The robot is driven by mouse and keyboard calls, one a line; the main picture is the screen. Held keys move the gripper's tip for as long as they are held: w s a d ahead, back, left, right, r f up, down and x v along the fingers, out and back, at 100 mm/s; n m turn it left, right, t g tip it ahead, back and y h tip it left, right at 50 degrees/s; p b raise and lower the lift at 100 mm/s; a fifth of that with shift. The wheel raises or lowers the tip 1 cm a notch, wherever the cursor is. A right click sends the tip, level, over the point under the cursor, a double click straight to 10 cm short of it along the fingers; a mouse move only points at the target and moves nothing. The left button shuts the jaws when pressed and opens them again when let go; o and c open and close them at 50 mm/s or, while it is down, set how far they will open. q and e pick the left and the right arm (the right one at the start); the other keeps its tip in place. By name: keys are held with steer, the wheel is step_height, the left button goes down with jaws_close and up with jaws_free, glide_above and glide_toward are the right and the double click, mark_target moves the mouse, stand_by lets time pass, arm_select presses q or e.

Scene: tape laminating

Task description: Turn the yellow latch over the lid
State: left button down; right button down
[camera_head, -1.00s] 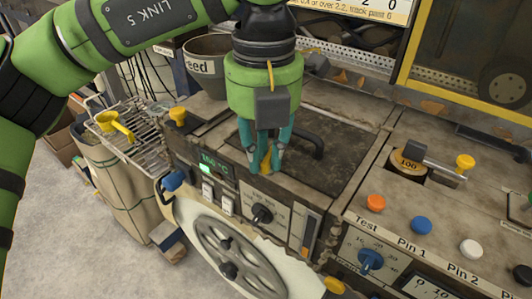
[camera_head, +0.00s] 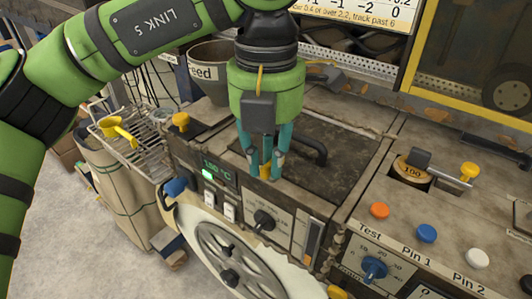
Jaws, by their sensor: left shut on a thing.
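The lid (camera_head: 345,150) is a dark, worn square plate with a black bar handle (camera_head: 313,148), lying flat in the machine top. The yellow latch (camera_head: 265,172) is at the lid's front edge, mostly hidden by my gripper's fingers. My left gripper (camera_head: 264,174) points down over this edge with its teal fingers shut on the yellow latch. How far the latch reaches over the lid cannot be told. My right gripper is not in view.
A grey bucket (camera_head: 208,72) stands behind left, near a yellow knob (camera_head: 180,120). A wire rack (camera_head: 140,145) with a yellow scoop (camera_head: 118,132) hangs at left. Coloured buttons and a lever with a yellow knob (camera_head: 469,170) are at right. A handwheel (camera_head: 232,258) is on the front.

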mark_target(266, 163)
arm_select(q)
steer(key=c, duration=1.1)
jaws_free()
steer(key=shift+c, duration=0.2)
step_height(266, 163, up, 12)
